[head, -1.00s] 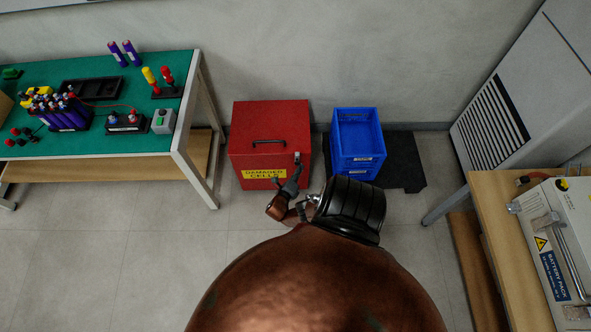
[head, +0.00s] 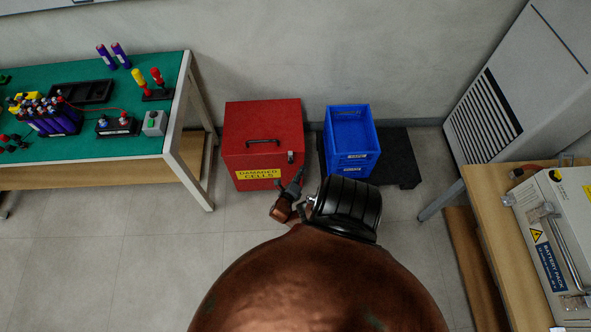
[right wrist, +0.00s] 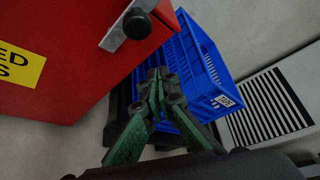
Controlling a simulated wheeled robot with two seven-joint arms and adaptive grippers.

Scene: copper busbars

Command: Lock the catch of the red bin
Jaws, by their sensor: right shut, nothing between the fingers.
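The red bin (head: 262,125) stands on the floor by the wall with its lid down. Its front bears a yellow "DAMAGED CELLS" label (head: 258,174). The catch (head: 291,157) is at the upper right of the front; in the right wrist view the catch (right wrist: 126,22) is a metal strip with a black round knob. I cannot tell whether it is locked. My right gripper (head: 299,174) is just below and right of the catch, apart from it. In the right wrist view my right gripper (right wrist: 157,75) is shut and empty, beside the bin's front. My left gripper is not in view.
A blue crate (head: 350,130) stands right of the bin on a black base (head: 398,160). A green-topped bench (head: 90,150) with cells and tools is at left. A wooden table with a battery pack (head: 560,235) is at right. The floor in front of the bin is open.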

